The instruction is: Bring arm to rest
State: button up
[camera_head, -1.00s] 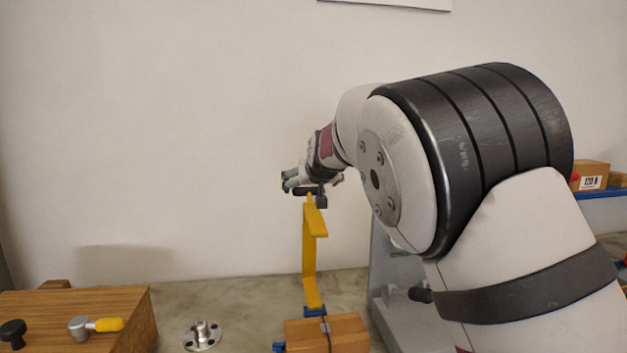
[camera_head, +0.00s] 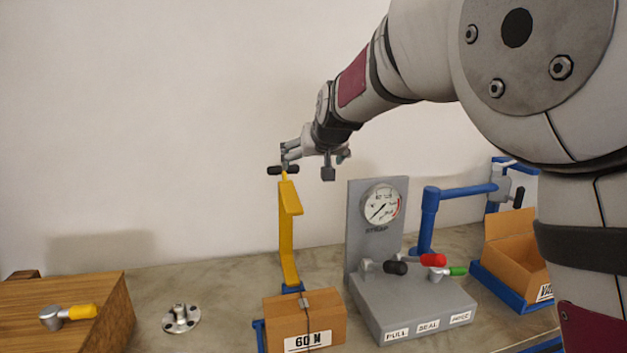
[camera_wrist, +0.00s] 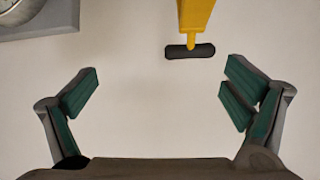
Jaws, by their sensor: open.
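My gripper (camera_head: 287,155) is in the air in the head view, just above the top of a yellow upright post (camera_head: 287,235) with a black cross handle (camera_head: 283,170). In the wrist view my gripper (camera_wrist: 165,95) is open, with its two green-padded fingers wide apart and nothing between them. The black handle (camera_wrist: 190,51) and the yellow post (camera_wrist: 195,15) show beyond the fingertips, apart from them. My arm reaches in from the right and hides part of the bench there.
A box marked 60 N (camera_head: 304,318) stands at the post's foot. A grey gauge stand (camera_head: 415,305) with levers is right of it. Further right are a blue arm fixture (camera_head: 428,215) and an open cardboard box (camera_head: 515,250). A metal flange (camera_head: 181,319) and wooden block (camera_head: 95,330) are left.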

jog(key=s+d+f+m+g, duration=0.1)
jog(key=s+d+g, duration=0.1)
jog(key=s+d, duration=0.65)
jog(key=s+d+m+g, duration=0.1)
jog(key=s+d, duration=0.5)
jog(key=s, duration=0.5)
jog(key=s+d+f+g+h, duration=0.1)
jog(key=s+d+f, duration=0.1)
jog(key=s, duration=0.7)
jog(key=s+d+f+g+h, duration=0.1)
jog(key=s+d+f, duration=0.2)
jog(key=s+f, duration=0.2)
jog(key=s+d+f+g, duration=0.1)
jog(key=s+d+f, duration=0.1)
jog(key=s, duration=1)
jog(key=shift+s+d+f+h, duration=0.2)
jog(key=shift+s+f+h, duration=0.2)
jog(key=shift+f, duration=0.3)
